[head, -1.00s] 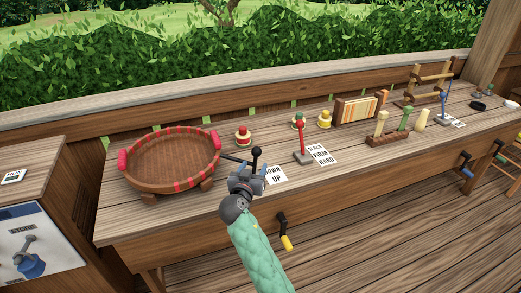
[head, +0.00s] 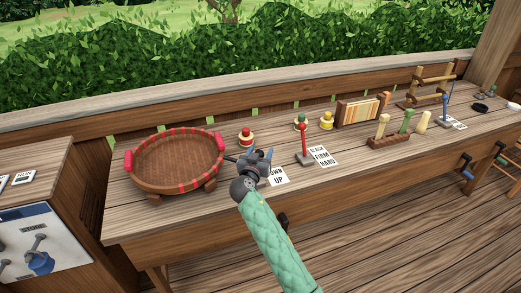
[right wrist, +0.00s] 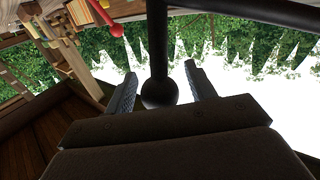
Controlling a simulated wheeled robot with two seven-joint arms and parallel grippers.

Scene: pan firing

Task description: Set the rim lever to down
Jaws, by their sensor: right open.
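The rim lever is a black lever with a ball knob, beside the pan on the bench. In the right wrist view its ball knob (right wrist: 159,93) and rod sit between my two grey fingers. In the head view my right gripper (head: 262,158) covers most of the lever, and only a dark rod (head: 231,158) shows toward the pan. My right gripper (right wrist: 160,85) is open around the knob, with gaps on both sides. A white DOWN / UP card (head: 279,177) lies just right of the gripper. My left gripper is not in view.
The round wooden pan (head: 178,183) with red wrapped rim stands left of the gripper. A red lever (head: 304,143) with a SLACK / FIRM / HARD card (head: 322,157) stands close to the right. Coloured knobs and a wooden block (head: 390,140) with pegs are further right.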

